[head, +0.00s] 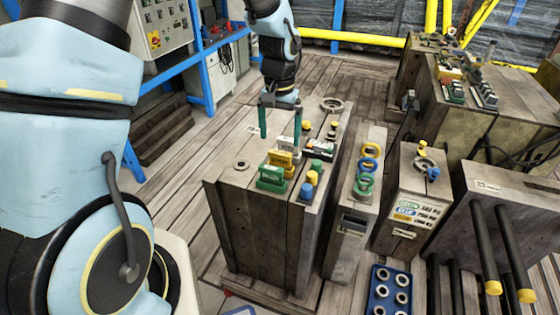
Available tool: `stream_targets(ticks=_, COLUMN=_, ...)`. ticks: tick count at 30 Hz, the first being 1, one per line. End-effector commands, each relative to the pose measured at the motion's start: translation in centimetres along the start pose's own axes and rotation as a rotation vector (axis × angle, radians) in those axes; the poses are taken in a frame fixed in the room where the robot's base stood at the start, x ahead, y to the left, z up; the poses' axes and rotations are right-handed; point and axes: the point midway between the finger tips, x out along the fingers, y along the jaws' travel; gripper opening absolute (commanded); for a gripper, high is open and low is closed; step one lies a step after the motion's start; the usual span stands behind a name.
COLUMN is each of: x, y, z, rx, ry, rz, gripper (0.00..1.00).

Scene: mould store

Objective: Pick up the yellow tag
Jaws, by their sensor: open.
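A yellow tag (281,160) stands on top of the large brown mould block (240,206), just behind a green tag (271,179) with pale lettering. The green tag partly hides its lower front. My gripper (280,142) hangs from above with its two green fingers spread apart. The fingertips are close to the yellow tag, above or slightly behind it. I cannot tell the exact height gap. Nothing shows between the fingers.
Blue, yellow and green pegs (312,178) stand right of the tags, and a metal ring (332,104) lies at the block's back. A narrower block (350,222) carries coloured rings. A blue tray (377,298) with several white rings sits at front.

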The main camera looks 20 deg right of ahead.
Motion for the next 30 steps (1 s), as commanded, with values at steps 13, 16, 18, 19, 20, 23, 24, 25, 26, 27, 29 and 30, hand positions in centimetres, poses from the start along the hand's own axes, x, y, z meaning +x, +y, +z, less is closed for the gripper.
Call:
stream_targets(ticks=13, x=4.3, y=0.2, z=0.1, rx=0.0, ry=-0.004, rz=0.0, gripper=1.0)
stream_targets(ticks=16, x=5.7, y=0.2, z=0.0, rx=-0.001, ry=-0.003, rz=0.001, gripper=1.0)
stream_targets(ticks=18, x=6.5, y=0.2, z=0.0, rx=-0.001, ry=-0.002, rz=0.001, gripper=1.0)
stream_targets(ticks=19, x=6.7, y=0.2, z=0.0, rx=-0.002, ry=-0.001, rz=0.001, gripper=1.0)
stream_targets(ticks=20, x=6.8, y=0.2, z=0.0, rx=-0.002, ry=0.0, rz=0.001, gripper=1.0)
stream_targets(ticks=23, x=7.0, y=0.2, z=-0.1, rx=-0.002, ry=0.002, rz=0.001, gripper=1.0)
stream_targets(ticks=24, x=7.0, y=0.2, z=-0.1, rx=-0.002, ry=0.002, rz=0.001, gripper=1.0)
stream_targets(ticks=25, x=7.0, y=0.2, z=-0.1, rx=-0.002, ry=0.002, rz=0.001, gripper=1.0)
stream_targets(ticks=26, x=7.0, y=0.2, z=-0.1, rx=-0.002, ry=0.002, rz=0.001, gripper=1.0)
stream_targets(ticks=27, x=7.0, y=0.2, z=-0.1, rx=-0.002, ry=0.002, rz=0.001, gripper=1.0)
stream_targets(ticks=29, x=7.0, y=0.2, z=-0.1, rx=-0.002, ry=0.002, rz=0.001, gripper=0.95)
stream_targets(ticks=30, x=7.0, y=0.2, z=-0.1, rx=-0.002, ry=0.002, rz=0.001, gripper=0.91)
